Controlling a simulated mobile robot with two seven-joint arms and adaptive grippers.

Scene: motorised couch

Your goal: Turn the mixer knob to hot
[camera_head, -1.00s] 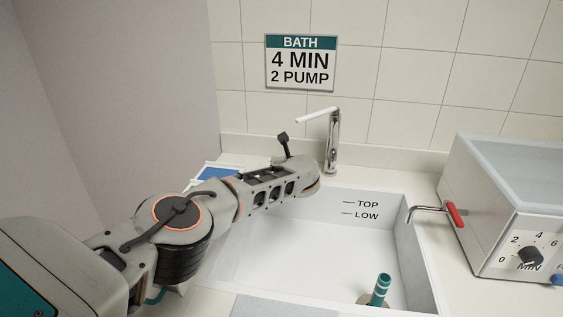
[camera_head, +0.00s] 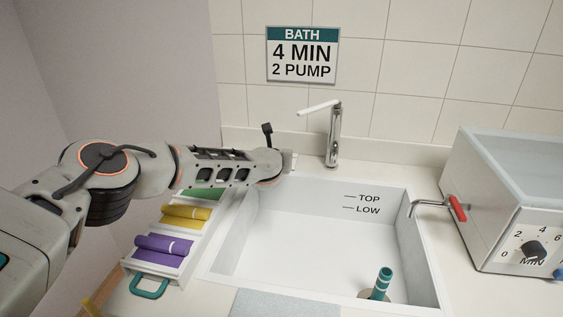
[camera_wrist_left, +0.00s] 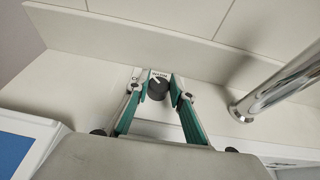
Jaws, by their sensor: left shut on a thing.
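The mixer knob (camera_wrist_left: 158,90) is a small dark round knob with a pale pointer line, in front of the low back ledge. A small label (camera_wrist_left: 160,75) sits just behind it, too small to read surely. My left gripper (camera_wrist_left: 160,84) has its two green-and-grey fingers on either side of the knob, shut on it. In the head view my left wrist (camera_head: 265,165) reaches to the left of the faucet (camera_head: 334,135), hiding the knob. The chrome faucet also shows at the right of the left wrist view (camera_wrist_left: 275,90). My right gripper is not in view.
A white sink (camera_head: 285,250) with TOP and LOW marks holds a teal plug (camera_head: 381,283). A rack with purple (camera_head: 163,249), yellow and green rolls stands left of it. A box with a dial (camera_head: 531,250) and red-handled tap (camera_head: 457,208) stands right. A BATH sign (camera_head: 303,55) hangs behind.

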